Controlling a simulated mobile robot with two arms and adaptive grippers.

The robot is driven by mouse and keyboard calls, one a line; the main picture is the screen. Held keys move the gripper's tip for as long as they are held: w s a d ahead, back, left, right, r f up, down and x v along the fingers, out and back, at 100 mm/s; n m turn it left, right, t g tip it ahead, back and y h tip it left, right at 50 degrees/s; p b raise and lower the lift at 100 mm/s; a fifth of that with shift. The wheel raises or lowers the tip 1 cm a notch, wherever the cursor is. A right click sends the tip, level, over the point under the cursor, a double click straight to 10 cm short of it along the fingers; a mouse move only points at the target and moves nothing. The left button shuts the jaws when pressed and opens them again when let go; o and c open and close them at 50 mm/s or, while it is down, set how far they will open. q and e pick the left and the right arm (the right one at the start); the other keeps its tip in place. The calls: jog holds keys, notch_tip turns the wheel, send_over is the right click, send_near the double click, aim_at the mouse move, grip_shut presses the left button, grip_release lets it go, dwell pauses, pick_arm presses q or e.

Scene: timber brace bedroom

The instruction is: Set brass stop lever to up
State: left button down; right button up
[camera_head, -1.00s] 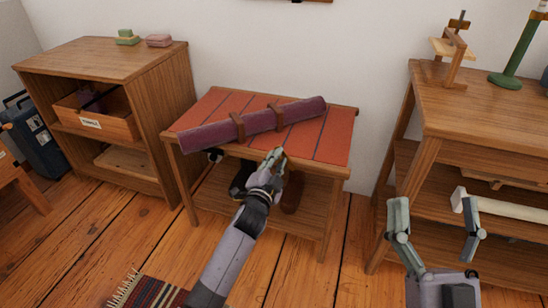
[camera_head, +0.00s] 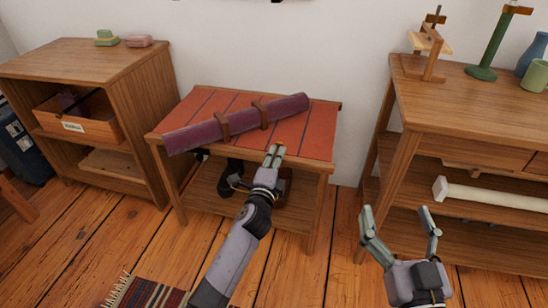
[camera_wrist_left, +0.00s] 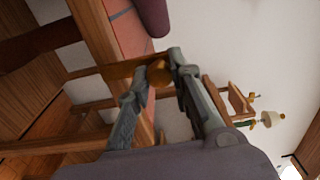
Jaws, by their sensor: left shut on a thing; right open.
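My left gripper (camera_head: 275,151) is at the front edge of the low red-topped bench (camera_head: 310,140), right of its middle. In the left wrist view its fingers (camera_wrist_left: 160,66) are shut on a small brass-coloured piece (camera_wrist_left: 156,76), which looks like the brass stop lever. The fingers hide most of it, so I cannot tell whether it points up. In the head view I cannot make out the lever itself. My right gripper (camera_head: 396,212) is open and empty, in front of the right-hand wooden table.
A purple roll with brown straps (camera_head: 240,122) lies across the bench top. A shelf cabinet (camera_head: 120,65) stands left. The table (camera_head: 460,95) stands right, with a white roll (camera_head: 490,194) on its shelf. A striped rug (camera_head: 147,292) lies on the floor.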

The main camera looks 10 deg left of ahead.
pick_arm(q)
jog(key=shift+d, duration=0.1)
dwell(0.3)
jog(key=c, duration=1.4)
grip_release()
jog(key=s, duration=1.2)
jog(key=shift+a, duration=0.2)
